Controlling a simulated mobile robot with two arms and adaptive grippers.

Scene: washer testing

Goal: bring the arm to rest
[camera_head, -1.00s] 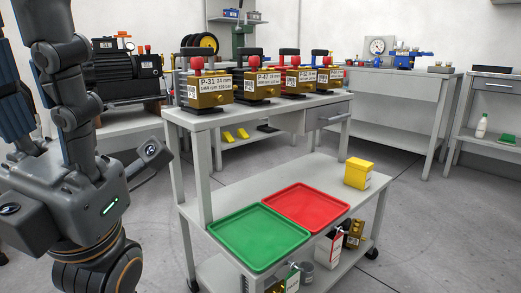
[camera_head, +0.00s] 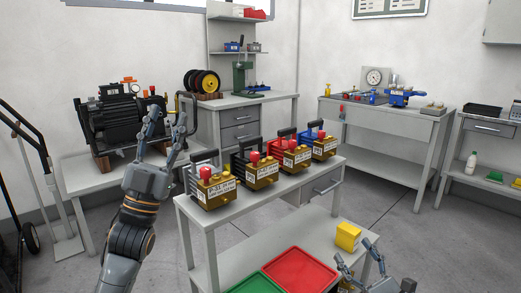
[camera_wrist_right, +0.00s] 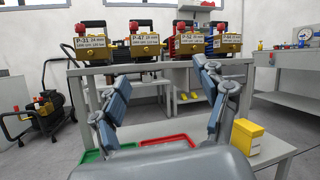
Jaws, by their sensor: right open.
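My left gripper (camera_head: 168,118) is raised at the left of the head view, in front of the black motor unit and left of the pumps. Its fingers are spread and nothing shows between them. My right gripper (camera_head: 356,252) is at the bottom right of the head view, by the cart's lower shelf and near the yellow box. In the right wrist view its fingers (camera_wrist_right: 158,98) are wide apart and empty, facing the cart. Several labelled pumps (camera_head: 213,189) stand in a row on the cart's top (camera_head: 262,210).
A green tray (camera_head: 251,284) and a red tray (camera_head: 300,270) lie on the lower shelf, with a yellow box (camera_head: 348,237) to their right. The black motor unit (camera_head: 117,122) sits on a bench behind my left gripper. Workbenches line the walls. Floor shows right of the cart.

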